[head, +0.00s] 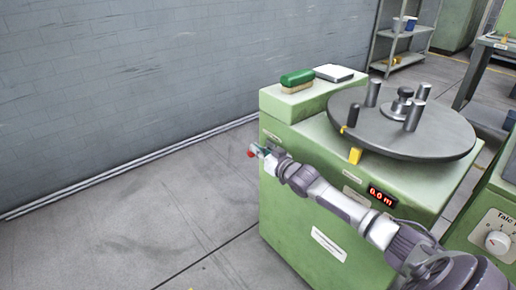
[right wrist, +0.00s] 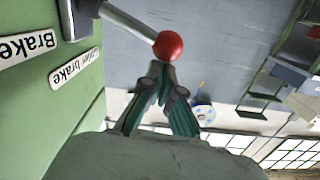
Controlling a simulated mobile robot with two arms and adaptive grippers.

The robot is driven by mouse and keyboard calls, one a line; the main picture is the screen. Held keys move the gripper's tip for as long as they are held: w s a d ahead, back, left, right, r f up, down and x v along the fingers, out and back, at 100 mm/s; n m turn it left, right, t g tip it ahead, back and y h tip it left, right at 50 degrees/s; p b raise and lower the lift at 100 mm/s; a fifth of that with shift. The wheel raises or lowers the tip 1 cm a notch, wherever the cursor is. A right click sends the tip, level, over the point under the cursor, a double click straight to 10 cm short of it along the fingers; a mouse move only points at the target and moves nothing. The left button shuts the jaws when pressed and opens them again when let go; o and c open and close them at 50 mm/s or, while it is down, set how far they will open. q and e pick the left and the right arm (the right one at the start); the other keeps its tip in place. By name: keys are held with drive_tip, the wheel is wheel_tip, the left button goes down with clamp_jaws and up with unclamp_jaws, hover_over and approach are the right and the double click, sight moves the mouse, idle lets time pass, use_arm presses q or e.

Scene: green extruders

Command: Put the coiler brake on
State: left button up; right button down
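The brake lever in the right wrist view is a metal rod (right wrist: 128,22) with a red ball knob (right wrist: 168,46). It comes out of the green coiler cabinet beside a white "Coiler brake" label (right wrist: 76,68). In the head view the red knob (head: 251,153) shows small at the cabinet's left side. My right gripper (head: 262,151) is there, its fingertips (right wrist: 163,72) together right at the knob. They look shut, with the knob at or just past the tips; I cannot tell whether they touch it. The lever's rod is mostly hidden in the head view. My left gripper is out of view.
The green cabinet (head: 325,242) carries a dark round coiler plate (head: 430,140) with posts. A green brush (head: 297,80) and a white-topped box (head: 333,73) lie on its back ledge. A red display (head: 382,196) reads 0.0 m. The floor (head: 150,225) to the left is clear up to the grey wall.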

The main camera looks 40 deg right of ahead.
sight(251, 156)
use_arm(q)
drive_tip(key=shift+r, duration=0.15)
use_arm(e)
drive_tip(key=shift+a+f, duration=0.2)
drive_tip(key=shift+f, duration=0.05)
drive_tip(key=shift+a+f+n+p, duration=0.25)
drive_tip(key=shift+f+n, duration=0.2)
drive_tip(key=shift+n, duration=0.15)
drive_tip(key=shift+a+f+n+p, duration=0.2)
drive_tip(key=shift+f+n, duration=0.2)
drive_tip(key=shift+n, duration=0.2)
drive_tip(key=shift+a+f+n, duration=0.1)
drive_tip(key=shift+f+n, duration=0.25)
drive_tip(key=shift+n, duration=0.15)
use_arm(q)
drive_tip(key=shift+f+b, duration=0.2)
drive_tip(key=shift+b, duration=0.4)
use_arm(e)
drive_tip(key=shift+a+f+n+h, duration=0.2)
drive_tip(key=shift+f+n+h, duration=0.1)
drive_tip(key=shift+f+n, duration=1.9)
drive_tip(key=shift+s+r, duration=0.1)
drive_tip(key=shift+r, duration=0.05)
